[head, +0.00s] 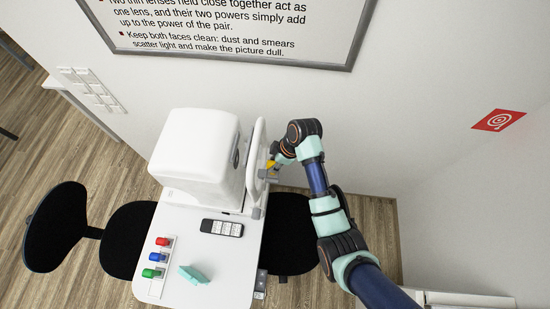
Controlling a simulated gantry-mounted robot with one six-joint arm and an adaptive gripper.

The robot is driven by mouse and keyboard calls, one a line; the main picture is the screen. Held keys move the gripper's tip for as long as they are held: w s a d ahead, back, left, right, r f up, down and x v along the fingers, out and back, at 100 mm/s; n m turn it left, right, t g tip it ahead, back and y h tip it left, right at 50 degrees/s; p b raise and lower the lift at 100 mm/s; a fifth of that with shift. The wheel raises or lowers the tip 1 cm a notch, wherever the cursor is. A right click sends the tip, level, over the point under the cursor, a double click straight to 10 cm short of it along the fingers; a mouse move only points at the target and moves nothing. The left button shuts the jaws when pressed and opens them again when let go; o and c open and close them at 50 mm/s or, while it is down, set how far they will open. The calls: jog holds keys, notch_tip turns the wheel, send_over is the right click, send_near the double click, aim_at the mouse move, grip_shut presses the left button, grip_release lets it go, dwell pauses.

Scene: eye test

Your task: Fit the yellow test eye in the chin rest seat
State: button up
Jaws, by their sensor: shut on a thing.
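A small bit of the yellow test eye (270,164) shows at the end of my gripper (274,165), just right of the white upright frame of the chin rest (256,165). My gripper is shut on the yellow test eye. The frame stands on the table's right side, beside a large white machine (196,155). The chin rest seat is hard to make out; the grey parts low by the frame are small and partly covered by my gripper. I cannot tell whether the eye touches the seat.
A white strip (154,288) holds red (163,241), blue (158,257) and green (151,273) pieces on the white table (212,290). A teal piece (192,274) and a dark keypad device (222,228) lie nearby. Black chairs (57,228) stand around the table. The wall is behind.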

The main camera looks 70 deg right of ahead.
jog(key=o, duration=0.9)
jog(key=shift+o, duration=0.2)
jog(key=v, duration=0.7)
jog(key=shift+r, duration=0.25)
jog(key=shift+s, duration=0.1)
